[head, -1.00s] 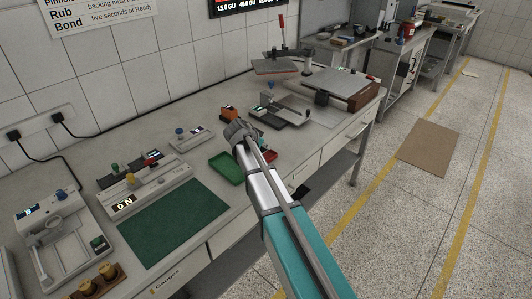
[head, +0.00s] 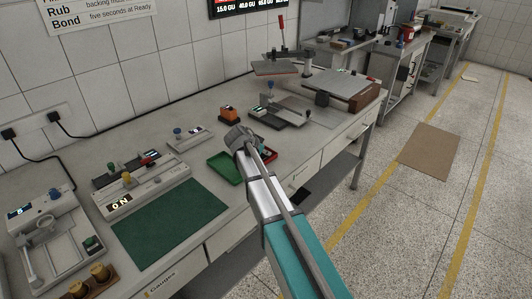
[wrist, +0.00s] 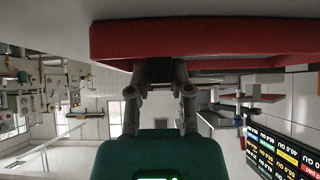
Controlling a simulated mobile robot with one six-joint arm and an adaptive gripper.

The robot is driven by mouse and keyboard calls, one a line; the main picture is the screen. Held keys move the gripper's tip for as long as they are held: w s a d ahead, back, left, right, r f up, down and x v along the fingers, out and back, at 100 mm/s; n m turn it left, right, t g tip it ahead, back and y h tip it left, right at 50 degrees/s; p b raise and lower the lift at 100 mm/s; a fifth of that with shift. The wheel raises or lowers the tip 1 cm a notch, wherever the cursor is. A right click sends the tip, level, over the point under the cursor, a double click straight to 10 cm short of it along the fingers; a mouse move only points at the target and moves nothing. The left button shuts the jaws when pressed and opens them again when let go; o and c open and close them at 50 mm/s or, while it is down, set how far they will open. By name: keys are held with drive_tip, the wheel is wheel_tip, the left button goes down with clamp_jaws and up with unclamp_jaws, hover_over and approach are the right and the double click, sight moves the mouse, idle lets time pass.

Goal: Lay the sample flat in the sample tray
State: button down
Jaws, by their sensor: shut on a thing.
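My gripper (wrist: 160,95) has its two fingers close together around something at their tips. What they hold is dark and small in the wrist view, and I cannot make out its shape. A red tray (wrist: 210,38) fills the top of the wrist view, its wall just beyond the fingertips. I cannot tell if they touch. In the head view the red tray (head: 271,153) is mostly behind my arm. A green tray (head: 222,169) sits left of it. I cannot tell which is the sample tray. In the head view my arm hides the fingertips and the sample.
An orange block-like device (head: 229,115) stands behind my wrist. A green mat (head: 170,223) lies on the bench in front of a long grey instrument (head: 143,189). Several more instruments stand at the back right, including a flat grey plate (head: 337,88). A drawer front (head: 345,140) lies right of my arm.

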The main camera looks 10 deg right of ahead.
drive_tip(key=shift+f, duration=0.2)
drive_tip(key=c, duration=0.8)
unclamp_jaws()
drive_tip(key=shift+r, duration=0.15)
drive_tip(key=shift+r, duration=0.15)
drive_tip(key=shift+p+v, duration=0.9)
drive_tip(key=shift+v, duration=0.15)
drive_tip(key=shift+p+v, duration=3.35)
drive_tip(key=shift+v, duration=1.55)
drive_tip(key=shift+s, duration=0.1)
